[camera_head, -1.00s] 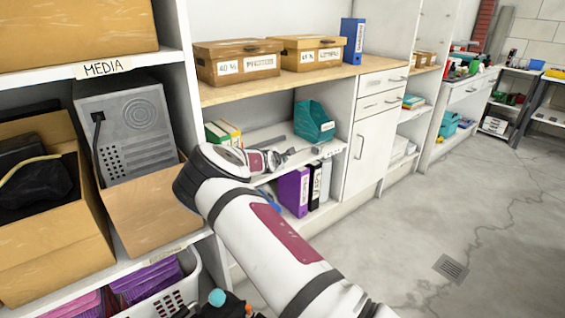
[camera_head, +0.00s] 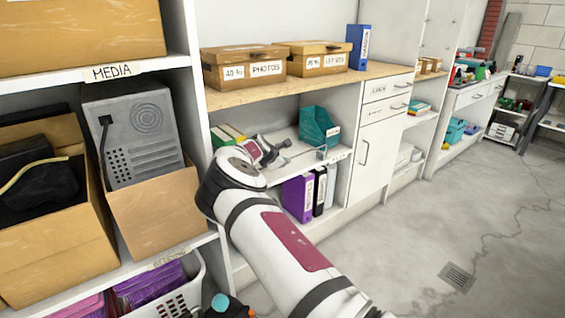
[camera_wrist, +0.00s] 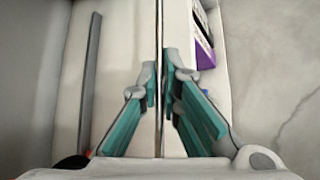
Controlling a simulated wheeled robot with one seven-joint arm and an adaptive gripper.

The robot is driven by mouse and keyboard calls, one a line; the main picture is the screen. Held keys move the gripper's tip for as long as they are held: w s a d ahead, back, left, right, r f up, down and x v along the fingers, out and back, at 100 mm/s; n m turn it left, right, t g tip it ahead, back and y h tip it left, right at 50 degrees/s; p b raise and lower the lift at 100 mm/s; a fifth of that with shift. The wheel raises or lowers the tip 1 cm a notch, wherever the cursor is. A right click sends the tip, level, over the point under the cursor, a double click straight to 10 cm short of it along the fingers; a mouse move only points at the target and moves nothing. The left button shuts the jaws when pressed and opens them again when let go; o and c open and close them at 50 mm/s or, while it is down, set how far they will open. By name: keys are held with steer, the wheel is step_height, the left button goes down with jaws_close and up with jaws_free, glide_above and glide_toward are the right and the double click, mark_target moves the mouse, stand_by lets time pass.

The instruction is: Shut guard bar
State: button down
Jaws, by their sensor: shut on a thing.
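My gripper (camera_wrist: 159,82) is shut on a thin upright-looking strip (camera_wrist: 159,40) in the wrist view, which seems to be the guard bar along the shelf front. The teal-padded fingers lie on both sides of it. In the head view my gripper (camera_head: 283,148) is small, at the front of the middle shelf under the wooden counter, left of a teal file holder (camera_head: 318,126). The bar's ends and hinge are hard to make out in the head view.
A dark grey strip (camera_wrist: 88,85) lies on the shelf surface. Purple and black binders (camera_head: 298,196) stand on the shelf below. A white cabinet (camera_head: 378,155) is to the right, a cardboard box (camera_head: 155,210) to the left. The floor (camera_head: 430,220) at right is clear.

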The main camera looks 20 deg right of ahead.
steer(key=shift+w+a, duration=0.1)
steer(key=shift+w, duration=0.05)
steer(key=c, duration=1.8)
jaws_free()
steer(key=shift+o, duration=0.2)
step_height(320, 180, up, 10)
